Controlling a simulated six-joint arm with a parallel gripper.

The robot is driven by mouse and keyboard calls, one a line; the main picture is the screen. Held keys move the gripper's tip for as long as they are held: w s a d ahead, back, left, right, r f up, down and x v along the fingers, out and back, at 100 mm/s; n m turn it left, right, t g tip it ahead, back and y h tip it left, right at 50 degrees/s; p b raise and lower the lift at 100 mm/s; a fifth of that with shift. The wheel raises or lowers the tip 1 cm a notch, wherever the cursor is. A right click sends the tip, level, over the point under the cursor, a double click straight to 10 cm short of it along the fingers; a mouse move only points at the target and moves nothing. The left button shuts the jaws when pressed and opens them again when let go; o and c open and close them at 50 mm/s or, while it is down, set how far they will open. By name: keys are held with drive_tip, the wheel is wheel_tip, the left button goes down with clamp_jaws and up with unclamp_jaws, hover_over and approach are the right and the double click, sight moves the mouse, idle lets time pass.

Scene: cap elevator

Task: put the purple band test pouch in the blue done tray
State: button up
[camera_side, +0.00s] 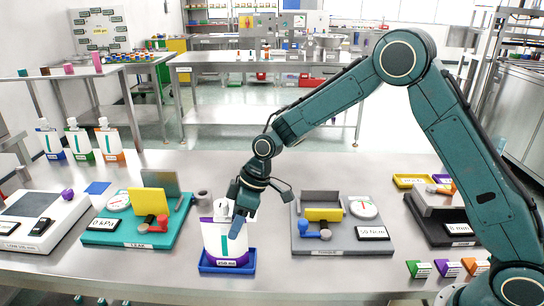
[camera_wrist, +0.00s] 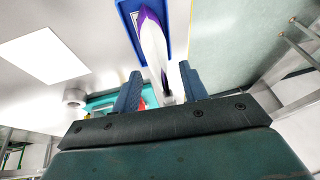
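The purple band test pouch (camera_side: 225,240), white with a purple band and a teal stripe, stands upright in the blue tray (camera_side: 228,267) at the front middle of the table. The tray's front label is too small to read surely. My gripper (camera_side: 241,208) is at the pouch's upper part, its fingers pointing down and hiding some of it. In the wrist view the pouch (camera_wrist: 153,45) shows nearly edge-on between the two separated fingers (camera_wrist: 160,85), with gaps beside it. The blue tray (camera_wrist: 128,12) shows beyond it.
A teal gauge station (camera_side: 130,235) stands left of the tray, and a grey gauge station (camera_side: 345,240) stands right. A white scale (camera_side: 40,225) is at far left. Several pouches (camera_side: 78,140) stand at the back left.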

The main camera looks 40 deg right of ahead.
drive_tip(key=shift+r, duration=0.1)
drive_tip(key=v, duration=1.2)
drive_tip(key=shift+s+r, duration=0.1)
idle(0.7)
drive_tip(key=s+d+r+m+t+h, duration=0.2)
drive_tip(key=s+d+r+m, duration=0.3)
drive_tip(key=s+r, duration=0.65)
drive_tip(key=s+d+f+m+t+h, duration=0.1)
drive_tip(key=s+d+m, duration=0.1)
drive_tip(key=s, duration=0.7)
drive_tip(key=s+d+f+m+h, duration=0.1)
drive_tip(key=s+d, duration=0.3)
drive_tip(key=s, duration=0.6)
drive_tip(key=shift+d+f+m+t, duration=0.35)
drive_tip(key=shift+d+m+t, duration=0.05)
drive_tip(key=shift+m, duration=0.4)
drive_tip(key=shift+w, duration=0.1)
